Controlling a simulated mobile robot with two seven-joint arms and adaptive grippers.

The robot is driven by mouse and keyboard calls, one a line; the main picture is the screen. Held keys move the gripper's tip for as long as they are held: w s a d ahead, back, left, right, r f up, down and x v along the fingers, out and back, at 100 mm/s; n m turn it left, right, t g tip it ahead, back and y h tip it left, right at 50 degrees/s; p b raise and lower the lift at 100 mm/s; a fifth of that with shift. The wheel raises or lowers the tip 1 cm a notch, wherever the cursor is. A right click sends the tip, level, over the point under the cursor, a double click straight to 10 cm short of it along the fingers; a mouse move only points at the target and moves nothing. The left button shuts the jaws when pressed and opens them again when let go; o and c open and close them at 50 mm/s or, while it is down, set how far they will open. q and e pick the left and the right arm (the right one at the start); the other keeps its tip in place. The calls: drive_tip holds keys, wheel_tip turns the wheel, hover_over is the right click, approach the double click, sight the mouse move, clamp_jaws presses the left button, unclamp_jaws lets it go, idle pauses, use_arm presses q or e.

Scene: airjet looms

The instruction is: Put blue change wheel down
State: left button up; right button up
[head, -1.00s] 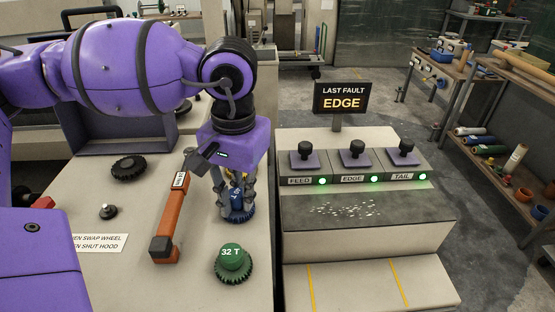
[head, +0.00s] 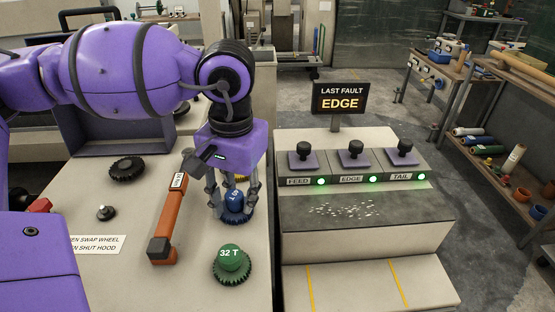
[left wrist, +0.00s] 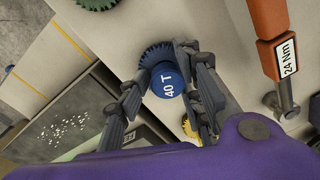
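The blue change wheel (head: 236,203), marked 40 T, sits hub-up on the pale bench top behind the green 32 T wheel (head: 232,264). In the left wrist view the blue wheel (left wrist: 168,82) shows its hub and dark toothed rim. My left gripper (head: 233,205) is over it, pointing down. Its fingers stand spread on either side of the hub, and the left wrist view shows gaps beside the hub. A yellow part (left wrist: 188,126) behind the blue wheel is mostly hidden by the gripper. My right gripper is out of view.
An orange-handled torque wrench (head: 168,215) lies left of the wheels. A dark gear (head: 128,169) and a small knob (head: 106,212) are farther left. The control box (head: 352,178) with FEED, EDGE and TAIL buttons stands to the right, below the EDGE sign (head: 341,98).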

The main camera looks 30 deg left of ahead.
sight(241, 197)
use_arm(q)
drive_tip(key=shift+r, duration=0.4)
wheel_tip(241, 197, up, 12)
drive_tip(key=shift+d+f+p, duration=0.15)
drive_tip(key=shift+d+p, duration=0.15)
drive_tip(key=shift+p, duration=0.1)
drive_tip(key=shift+w, duration=0.1)
